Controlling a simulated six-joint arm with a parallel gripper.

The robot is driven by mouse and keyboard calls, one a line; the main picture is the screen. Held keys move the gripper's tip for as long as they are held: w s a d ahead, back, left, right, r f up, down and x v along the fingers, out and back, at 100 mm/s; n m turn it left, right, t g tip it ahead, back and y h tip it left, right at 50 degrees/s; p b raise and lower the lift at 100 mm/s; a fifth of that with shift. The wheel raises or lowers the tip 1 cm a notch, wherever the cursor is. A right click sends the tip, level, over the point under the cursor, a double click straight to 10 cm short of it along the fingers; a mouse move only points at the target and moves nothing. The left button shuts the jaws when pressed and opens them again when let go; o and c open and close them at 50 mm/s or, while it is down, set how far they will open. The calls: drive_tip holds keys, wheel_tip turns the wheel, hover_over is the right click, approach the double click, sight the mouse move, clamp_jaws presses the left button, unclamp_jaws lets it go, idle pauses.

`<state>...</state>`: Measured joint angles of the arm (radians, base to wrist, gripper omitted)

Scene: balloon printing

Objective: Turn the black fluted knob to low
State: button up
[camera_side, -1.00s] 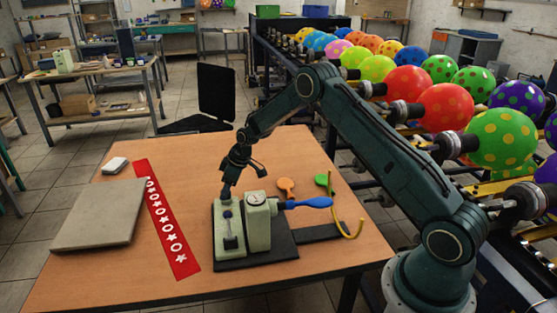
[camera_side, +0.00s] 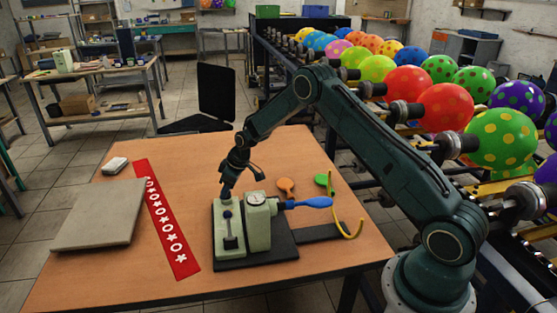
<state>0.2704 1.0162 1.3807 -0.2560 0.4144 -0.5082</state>
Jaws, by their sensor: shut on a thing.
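The pale green machine (camera_side: 258,228) stands on a black base plate on the table, with a round gauge (camera_side: 257,198) on top. My gripper (camera_side: 226,194) points down at the top of its left block (camera_side: 222,218). The gripper is shut on the small dark knob (camera_side: 227,202) there. The fingers hide most of the knob, so its flutes, its pointer and any low mark cannot be read. A black part (camera_side: 230,242) sits lower on the front of that block.
A blue deflated balloon (camera_side: 310,202) sticks out from the machine's right side, near a yellow hook (camera_side: 348,225). Orange (camera_side: 286,185) and green (camera_side: 322,180) balloons lie behind. A red patterned strip (camera_side: 168,222) and a grey slab (camera_side: 100,214) lie left.

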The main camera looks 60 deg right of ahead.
drive_tip(key=shift+m+h, duration=0.4)
drive_tip(key=shift+m, duration=0.7)
drive_tip(key=o, duration=1)
drive_tip(key=shift+s+r+t, duration=0.1)
drive_tip(key=shift+r+t, duration=0.05)
drive_tip(key=shift+t, duration=0.15)
drive_tip(key=shift+v, duration=6.7)
drive_tip(key=shift+r, duration=0.15)
